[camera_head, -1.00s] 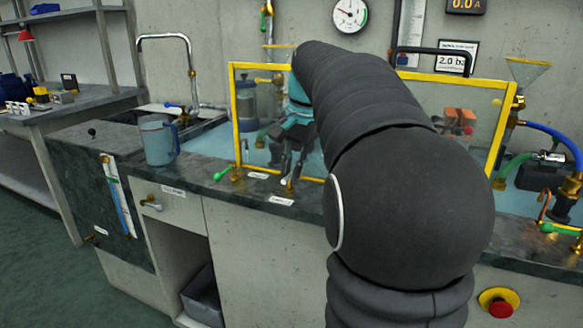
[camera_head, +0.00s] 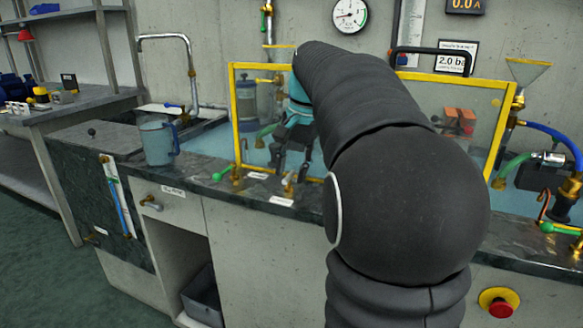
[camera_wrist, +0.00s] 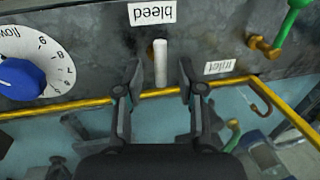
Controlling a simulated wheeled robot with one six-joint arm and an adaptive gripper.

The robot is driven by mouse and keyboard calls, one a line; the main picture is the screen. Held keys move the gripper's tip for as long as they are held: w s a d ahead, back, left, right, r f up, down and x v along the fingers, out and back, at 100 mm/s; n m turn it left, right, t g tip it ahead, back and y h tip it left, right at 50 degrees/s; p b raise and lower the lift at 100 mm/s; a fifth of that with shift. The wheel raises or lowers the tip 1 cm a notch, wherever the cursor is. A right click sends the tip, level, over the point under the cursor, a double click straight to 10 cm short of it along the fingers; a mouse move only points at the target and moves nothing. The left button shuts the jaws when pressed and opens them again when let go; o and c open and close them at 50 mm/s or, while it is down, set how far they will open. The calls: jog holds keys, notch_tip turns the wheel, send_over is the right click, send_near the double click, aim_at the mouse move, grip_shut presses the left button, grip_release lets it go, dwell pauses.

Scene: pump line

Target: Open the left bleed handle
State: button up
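The bleed handle (camera_wrist: 161,62) is a pale grey lever on a brass fitting, beside the "bleed" label (camera_wrist: 152,12), at upper middle in the wrist view. Its brass valve (camera_head: 289,187) shows small at the counter's front edge in the head view. My gripper (camera_wrist: 160,82) is open, with one finger on each side of the handle's end and a visible gap to both.
A yellow-edged clear screen (camera_head: 236,120) stands along the counter. The green inlet handle (camera_wrist: 293,18) and a blue flow knob (camera_wrist: 20,80) flank the bleed handle. A blue jug (camera_head: 157,142) stands to the left. A red button (camera_head: 499,302) is at lower right.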

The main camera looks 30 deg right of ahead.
jog(key=shift+r, duration=0.1)
notch_tip(320, 180, up, 12)
jog(key=s+d, duration=0.1)
jog(key=s, duration=0.1)
jog(key=shift+d, duration=0.25)
jog(key=shift+f, duration=0.2)
dwell(0.4)
jog(key=s+a+f+n+t, duration=0.2)
jog(key=s+a+f+n, duration=0.3)
jog(key=s+a+f, duration=0.3)
jog(key=s+a+f+n+t+h, duration=0.1)
jog(key=s+a+f+n, duration=0.4)
jog(key=f, duration=1.2)
jog(key=s+a+t, duration=0.1)
jog(key=s+a, duration=0.3)
jog(key=s, duration=0.2)
jog(key=shift+f, duration=0.25)
